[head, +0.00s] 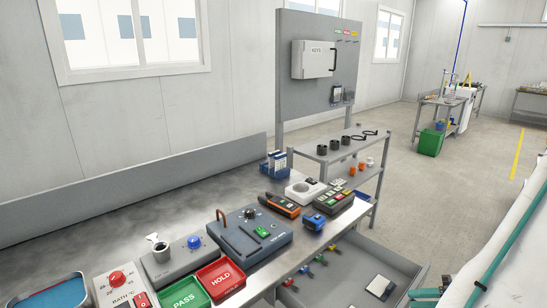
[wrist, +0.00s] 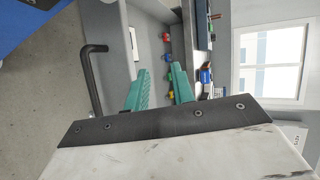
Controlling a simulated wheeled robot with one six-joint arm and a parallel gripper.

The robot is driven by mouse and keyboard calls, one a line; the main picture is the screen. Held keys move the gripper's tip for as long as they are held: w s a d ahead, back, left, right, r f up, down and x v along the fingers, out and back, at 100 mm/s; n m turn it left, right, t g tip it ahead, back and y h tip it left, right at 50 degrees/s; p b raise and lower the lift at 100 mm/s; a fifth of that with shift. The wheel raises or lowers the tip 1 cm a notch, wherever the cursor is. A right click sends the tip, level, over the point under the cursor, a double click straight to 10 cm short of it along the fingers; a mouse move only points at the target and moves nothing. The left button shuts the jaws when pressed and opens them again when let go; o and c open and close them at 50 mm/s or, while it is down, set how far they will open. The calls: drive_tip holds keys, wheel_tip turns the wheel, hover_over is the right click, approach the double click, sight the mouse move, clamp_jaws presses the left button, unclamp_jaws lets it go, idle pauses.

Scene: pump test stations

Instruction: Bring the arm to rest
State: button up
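My gripper (wrist: 160,72) shows in the wrist view as two teal fingers with a clear gap between them. It is open, with nothing between the fingers. In the head view, teal finger parts (head: 425,294) show at the lower right, beside the open drawer (head: 398,262). My white arm runs along the right edge there, and most of it is out of frame. In the wrist view the fingers point toward the grey drawer with small coloured parts beyond them. I cannot tell how far the fingertips are from it.
The grey bench (head: 120,243) holds a green PASS tray (head: 184,293), a red HOLD tray (head: 221,279) and a blue-grey test unit (head: 250,238). A shelf rack (head: 345,152) and key board (head: 305,85) stand behind. A black bent handle (wrist: 93,75) is left of the fingers in the wrist view.

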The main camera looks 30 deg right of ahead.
drive_tip(key=w+a+r+n+g, duration=0.3)
drive_tip(key=w+a+r+g, duration=0.2)
drive_tip(key=a+r, duration=0.25)
drive_tip(key=w+a+r+n+g, duration=0.4)
drive_tip(key=a+r+g, duration=0.1)
drive_tip(key=a+r, duration=0.25)
drive_tip(key=s+a+r+n+h, duration=0.2)
drive_tip(key=a+r+h, duration=0.2)
drive_tip(key=a+r, duration=0.2)
drive_tip(key=s+a+r+n+t+h, duration=0.1)
drive_tip(key=s+a+r+h, duration=0.2)
drive_tip(key=a+r, duration=0.3)
drive_tip(key=a+h, duration=0.1)
drive_tip(key=a, duration=0.1)
drive_tip(key=shift+s+a+r+n+h, duration=0.15)
drive_tip(key=shift+s+a+n+h, duration=0.15)
drive_tip(key=shift+n+h, duration=0.1)
drive_tip(key=shift+s, duration=0.1)
